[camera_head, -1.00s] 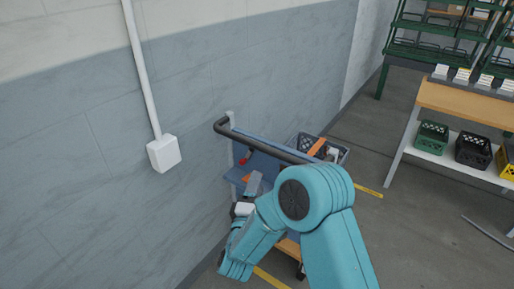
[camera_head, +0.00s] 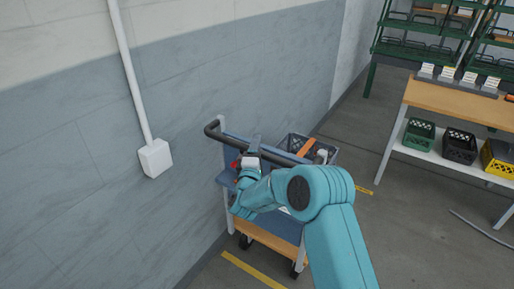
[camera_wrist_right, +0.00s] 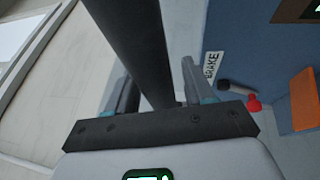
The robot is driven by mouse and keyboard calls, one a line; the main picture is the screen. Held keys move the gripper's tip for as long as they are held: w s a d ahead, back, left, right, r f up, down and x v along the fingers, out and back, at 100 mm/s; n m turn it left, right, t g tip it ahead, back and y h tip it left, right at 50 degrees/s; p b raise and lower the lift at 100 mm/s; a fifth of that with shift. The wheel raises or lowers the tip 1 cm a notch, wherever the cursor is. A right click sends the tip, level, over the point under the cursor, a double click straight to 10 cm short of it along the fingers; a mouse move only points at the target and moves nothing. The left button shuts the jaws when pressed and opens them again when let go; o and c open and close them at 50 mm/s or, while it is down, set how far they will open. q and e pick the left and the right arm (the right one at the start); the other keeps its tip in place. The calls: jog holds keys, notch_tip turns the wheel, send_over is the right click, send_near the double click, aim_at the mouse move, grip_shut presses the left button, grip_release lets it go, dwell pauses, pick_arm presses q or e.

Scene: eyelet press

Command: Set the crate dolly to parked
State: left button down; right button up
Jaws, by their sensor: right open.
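The crate dolly is a blue-topped cart (camera_head: 286,226) with a black push handle (camera_head: 228,136), standing against the wall. My right gripper (camera_head: 254,145) is at the handle, its jaws open. In the right wrist view the black handle bar (camera_wrist_right: 135,40) runs between the two fingers of my right gripper (camera_wrist_right: 158,70), with no clear grip on it. A white BRAKE label (camera_wrist_right: 212,66) is on the blue panel, beside a dark lever (camera_wrist_right: 234,87) with a red knob (camera_wrist_right: 253,103). The red knob also shows in the head view (camera_head: 236,164). My left gripper is out of view.
A grey crate (camera_head: 326,157) with an orange item stands at the dolly's far end. A wall conduit box (camera_head: 155,158) is at left. A wooden bench (camera_head: 455,100) with crates below is at right. The floor between dolly and bench looks clear.

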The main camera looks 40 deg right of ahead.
grip_shut()
jog(key=shift+d, duration=0.1)
jog(key=shift+d, duration=0.1)
